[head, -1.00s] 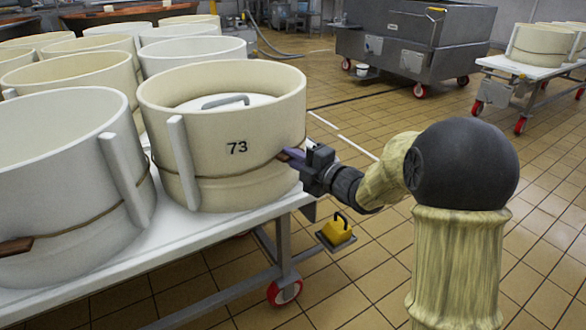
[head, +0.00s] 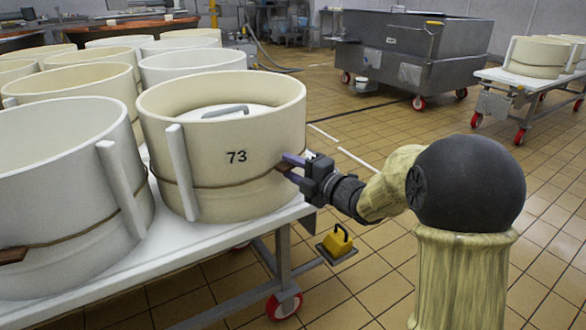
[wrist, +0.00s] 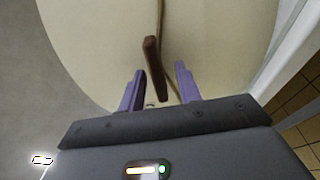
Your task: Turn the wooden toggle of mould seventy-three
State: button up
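The cream mould seventy-three (head: 237,190) stands on the white table top, with a black "73" on its wall and a cord around it. Its brown wooden toggle (head: 284,167) hangs at the cord on the mould's right side. My gripper (head: 291,167) is at that side, its two purple fingers apart. In the wrist view the toggle (wrist: 154,68) stands out from the wall, slightly tilted, with its lower end between the open fingertips of my gripper (wrist: 158,88). I see a gap on each side of the toggle, so neither finger appears to press on it.
A white mould (head: 62,190) with its own brown toggle (head: 12,256) stands close on the left. More moulds fill the table behind. A yellow item (head: 338,240) sits on a low plate by the table leg. Open tiled floor lies to the right; a grey steel vat (head: 410,60) stands behind.

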jog(key=shift+s+d+r, duration=0.1)
jog(key=shift+s+d, duration=0.1)
jog(key=shift+d, duration=0.1)
jog(key=p+v, duration=0.4)
jog(key=v, duration=1.2)
jog(key=shift+s+d+p, duration=0.2)
jog(key=shift+s+p, duration=0.05)
jog(key=shift+p, duration=0.15)
